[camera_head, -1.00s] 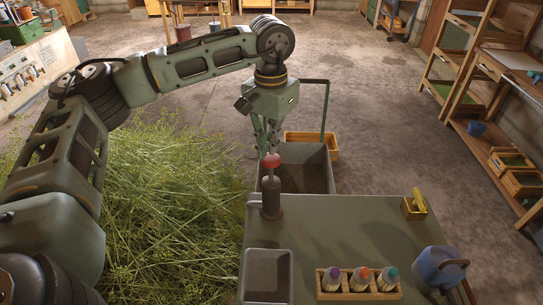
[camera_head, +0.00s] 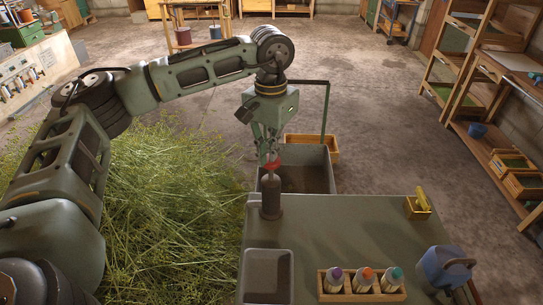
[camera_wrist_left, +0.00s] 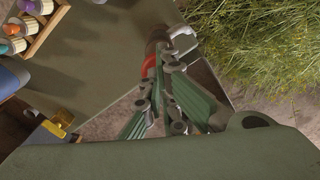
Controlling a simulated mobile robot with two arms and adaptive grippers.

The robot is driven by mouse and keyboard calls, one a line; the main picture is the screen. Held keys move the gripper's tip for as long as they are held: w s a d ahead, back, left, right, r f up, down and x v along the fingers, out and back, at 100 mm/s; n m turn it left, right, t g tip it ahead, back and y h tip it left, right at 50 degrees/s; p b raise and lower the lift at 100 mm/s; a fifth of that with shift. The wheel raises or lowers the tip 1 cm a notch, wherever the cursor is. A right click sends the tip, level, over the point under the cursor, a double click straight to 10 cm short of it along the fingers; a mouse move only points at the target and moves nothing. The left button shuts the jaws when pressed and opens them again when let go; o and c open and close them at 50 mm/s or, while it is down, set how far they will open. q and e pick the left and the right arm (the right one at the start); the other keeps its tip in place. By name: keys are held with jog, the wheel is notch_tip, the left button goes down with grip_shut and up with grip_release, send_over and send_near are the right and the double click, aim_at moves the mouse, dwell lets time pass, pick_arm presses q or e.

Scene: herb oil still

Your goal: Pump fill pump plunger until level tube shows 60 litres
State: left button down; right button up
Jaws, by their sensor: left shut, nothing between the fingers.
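The fill pump is a dark upright cylinder (camera_head: 271,198) at the back left corner of the green-grey bench. Its red plunger knob (camera_head: 273,163) is at the top, partly covered by my left gripper (camera_head: 268,158). The gripper points down with its fingers together and nothing between them; its tips are at the knob. In the left wrist view the red knob (camera_wrist_left: 149,66) is beside the closed fingers (camera_wrist_left: 160,85); whether they touch it I cannot tell. I cannot make out a level tube in either view. My right gripper is not in view.
A grey bin (camera_head: 318,185) stands behind the pump. Cut herbs (camera_head: 175,215) lie to the left.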

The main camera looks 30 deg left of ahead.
aim_at(270, 163)
pick_arm(q)
notch_tip(270, 163, down, 4)
jog(key=shift+s+r+b, duration=0.1)
jog(key=shift+r+b, duration=0.05)
jog(key=shift+b, duration=0.95)
jog(key=shift+r+p, duration=1.65)
jog(key=shift+r, duration=0.85)
jog(key=shift+f+b, duration=1.95)
jog(key=shift+f, duration=0.65)
notch_tip(270, 163, up, 13)
jog(key=p, duration=0.8)
jog(key=shift+f, duration=0.1)
